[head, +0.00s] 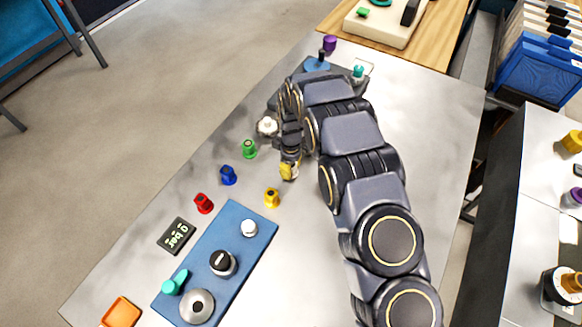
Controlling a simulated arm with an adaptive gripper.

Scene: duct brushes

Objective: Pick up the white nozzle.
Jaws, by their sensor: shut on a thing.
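The white nozzle (267,126) appears to stand on the grey table, at the far end of a row of coloured nozzles, just left of my gripper. My gripper (289,166) reaches down toward the front of the table, right of that row. It is shut on a yellow piece that shows at its tips. The fingers hide much of that piece, and I cannot tell its full shape or whether it touches the table. The white nozzle looks apart from the fingertips.
Green (249,149), blue (228,175) and red (204,203) nozzles line the left side. A yellow nozzle (272,198) stands just in front of my gripper. A blue board (240,262) with knobs, a dark display (177,236) and an orange tray (121,312) lie nearer.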

